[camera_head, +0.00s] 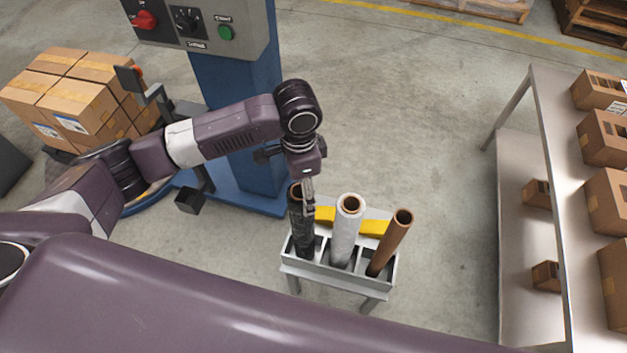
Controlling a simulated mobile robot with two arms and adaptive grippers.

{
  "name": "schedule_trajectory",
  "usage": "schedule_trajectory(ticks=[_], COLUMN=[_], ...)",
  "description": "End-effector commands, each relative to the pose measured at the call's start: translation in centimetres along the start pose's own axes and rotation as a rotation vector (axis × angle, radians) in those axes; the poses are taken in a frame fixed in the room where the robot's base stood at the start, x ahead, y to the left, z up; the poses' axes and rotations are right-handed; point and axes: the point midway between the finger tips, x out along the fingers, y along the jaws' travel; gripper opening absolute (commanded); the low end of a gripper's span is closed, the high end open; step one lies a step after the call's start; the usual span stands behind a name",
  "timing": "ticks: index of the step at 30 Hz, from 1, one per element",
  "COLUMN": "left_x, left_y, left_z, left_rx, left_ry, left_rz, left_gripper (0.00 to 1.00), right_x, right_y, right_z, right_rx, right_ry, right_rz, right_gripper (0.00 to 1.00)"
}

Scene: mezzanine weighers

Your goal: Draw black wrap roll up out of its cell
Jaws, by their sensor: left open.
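The black wrap roll (300,232) stands in the left cell of a grey rack (335,272), its brown core end showing at the top. My left gripper (308,200) is open at the top of the black roll, pointing down. One finger shows in front of the roll's upper right side; the other is hard to make out. I cannot tell whether the finger touches the roll. A white wrap roll (346,232) stands in the middle cell, and a brown tube (390,243) leans to the right in the right cell. My right gripper is not in view.
A blue machine column (238,80) with a control panel (205,28) stands behind my left arm. Stacked cartons (75,95) are at the left. A grey shelf table (548,150) with boxes stands at the right. The floor between rack and table is clear.

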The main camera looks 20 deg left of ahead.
Motion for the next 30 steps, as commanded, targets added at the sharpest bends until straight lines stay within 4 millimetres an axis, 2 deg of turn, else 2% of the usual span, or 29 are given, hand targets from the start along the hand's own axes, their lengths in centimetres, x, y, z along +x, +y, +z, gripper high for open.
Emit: schedule_trajectory(ticks=[9, 15, 26, 30], left_x=[4.7, 6.8, 7.4, 7.4], left_y=[0.1, 0.1, 0.1, 0.1], left_z=[0.1, 0.1, 0.0, 0.0], left_rx=[0.0, 0.002, 0.002, 0.001], left_ry=[-0.004, -0.002, 0.0, 0.0], left_rz=[0.003, 0.001, 0.0, 0.0], left_gripper=[0.69, 0.69, 0.69, 0.54], right_x=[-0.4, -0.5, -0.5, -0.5], right_y=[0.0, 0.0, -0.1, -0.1], right_z=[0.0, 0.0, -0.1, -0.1], right_rx=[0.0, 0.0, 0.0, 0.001], right_ry=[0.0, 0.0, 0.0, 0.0], right_rz=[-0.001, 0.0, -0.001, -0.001], right_gripper=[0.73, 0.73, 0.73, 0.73])
